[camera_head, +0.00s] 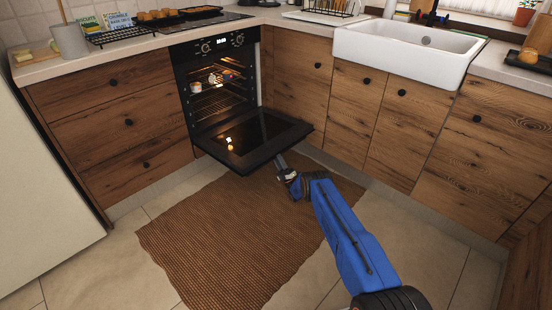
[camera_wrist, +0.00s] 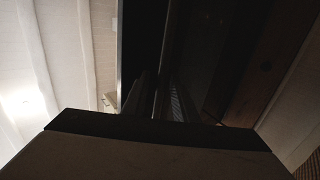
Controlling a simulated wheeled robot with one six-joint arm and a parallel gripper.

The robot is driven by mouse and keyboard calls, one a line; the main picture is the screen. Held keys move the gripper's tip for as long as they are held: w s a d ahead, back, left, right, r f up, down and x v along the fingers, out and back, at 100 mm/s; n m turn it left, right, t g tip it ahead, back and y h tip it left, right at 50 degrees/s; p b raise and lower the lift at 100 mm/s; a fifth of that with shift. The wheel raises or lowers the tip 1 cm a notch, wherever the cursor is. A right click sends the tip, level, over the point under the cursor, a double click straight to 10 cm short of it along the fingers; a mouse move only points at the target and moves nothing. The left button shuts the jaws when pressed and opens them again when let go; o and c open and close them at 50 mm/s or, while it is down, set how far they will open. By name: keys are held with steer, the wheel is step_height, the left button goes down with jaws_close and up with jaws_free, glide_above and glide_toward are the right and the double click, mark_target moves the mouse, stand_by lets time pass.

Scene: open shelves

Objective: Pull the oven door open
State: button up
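The oven (camera_head: 215,95) is built into the wooden cabinets below the counter. Its black door (camera_head: 255,136) is swung down, close to level, and the lit racks inside show. My gripper (camera_head: 281,163) is low at the front edge of the door, beneath or against its right part. In the wrist view my ridged dark fingers (camera_wrist: 157,97) are close together beside a dark panel, likely the door. The view is too dark to tell whether they hold its edge or handle. The door's handle is not clearly visible.
Wooden drawers (camera_head: 125,125) stand left of the oven and cabinets (camera_head: 345,110) on the right. A white sink (camera_head: 408,50) is set above the right cabinets. A brown woven rug (camera_head: 225,235) covers the floor in front. A white appliance (camera_head: 40,200) stands at far left.

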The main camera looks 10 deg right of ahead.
mark_target(278, 145)
step_height(278, 145, up, 10)
stand_by(0.6)
steer(key=shift+f, duration=0.1)
